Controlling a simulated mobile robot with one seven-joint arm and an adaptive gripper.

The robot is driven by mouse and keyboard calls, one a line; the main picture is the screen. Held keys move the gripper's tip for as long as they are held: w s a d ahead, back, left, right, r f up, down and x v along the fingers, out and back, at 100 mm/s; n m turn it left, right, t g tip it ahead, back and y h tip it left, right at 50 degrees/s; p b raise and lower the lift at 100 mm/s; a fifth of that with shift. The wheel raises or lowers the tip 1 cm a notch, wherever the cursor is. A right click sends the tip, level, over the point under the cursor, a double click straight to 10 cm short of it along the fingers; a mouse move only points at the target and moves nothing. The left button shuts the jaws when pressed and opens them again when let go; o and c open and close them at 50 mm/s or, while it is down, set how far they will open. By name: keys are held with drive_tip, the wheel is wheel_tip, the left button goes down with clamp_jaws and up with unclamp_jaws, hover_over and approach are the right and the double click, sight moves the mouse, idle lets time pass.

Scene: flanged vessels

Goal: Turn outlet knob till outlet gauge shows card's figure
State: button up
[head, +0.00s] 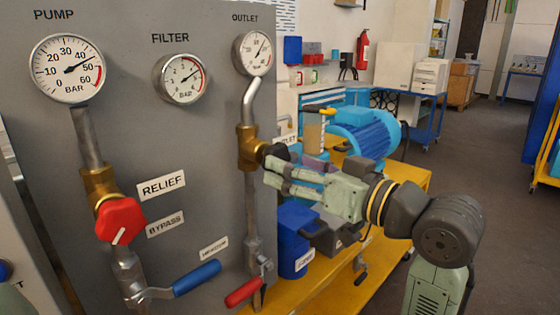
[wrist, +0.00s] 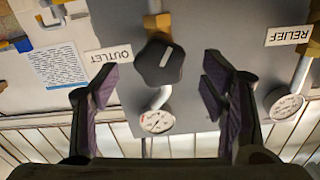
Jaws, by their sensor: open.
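The black outlet knob (wrist: 159,62) sits on a brass valve (head: 247,148), with a white mark line on its face. In the wrist view it lies between the spread fingers of my gripper (wrist: 160,78), with gaps on both sides. In the head view my gripper (head: 274,170) is at the knob, which is partly hidden by the fingers; contact cannot be told. The outlet gauge (head: 254,53) is above, its needle toward the upper right; its figures are too small to read. A printed white sheet (wrist: 58,67) shows in the wrist view, its text unreadable.
The pump gauge (head: 67,68), filter gauge (head: 182,78) and red relief knob (head: 120,219) are on the grey panel at left. Blue (head: 197,278) and red (head: 244,292) lever handles are below. A blue motor (head: 365,132) stands behind my arm.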

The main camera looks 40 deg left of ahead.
drive_tip(key=d, duration=0.7)
drive_tip(key=shift+s+d, duration=0.2)
drive_tip(key=shift+s, duration=0.1)
